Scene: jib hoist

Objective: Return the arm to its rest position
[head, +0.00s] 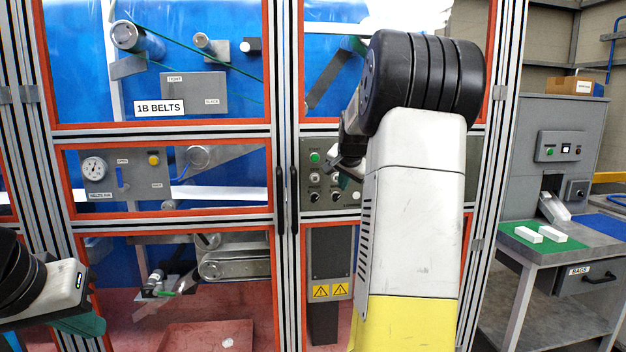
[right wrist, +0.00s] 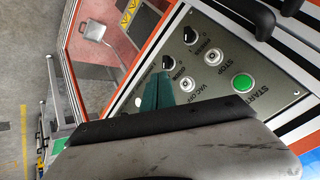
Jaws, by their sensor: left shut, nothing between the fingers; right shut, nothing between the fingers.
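My right arm reaches up and forward across the middle of the head view. Its gripper (head: 346,178) is partly hidden behind the arm, in front of a grey control panel (head: 320,196). In the right wrist view the teal fingers (right wrist: 156,88) are shut and empty, over the panel (right wrist: 268,94) near the VAC OFF button (right wrist: 186,84). I cannot tell if they touch the panel. My left gripper (head: 86,323) is low at the left edge of the head view, partly seen, shut and empty, before the cabinet's lower door.
The panel carries a green START button (right wrist: 243,82), a STOP button (right wrist: 218,57) and black knobs. Striped cabinet posts (head: 285,180) and orange-framed doors stand close ahead. At right is a bench with a green mat (head: 520,245) and white blocks. Floor shows below the bench.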

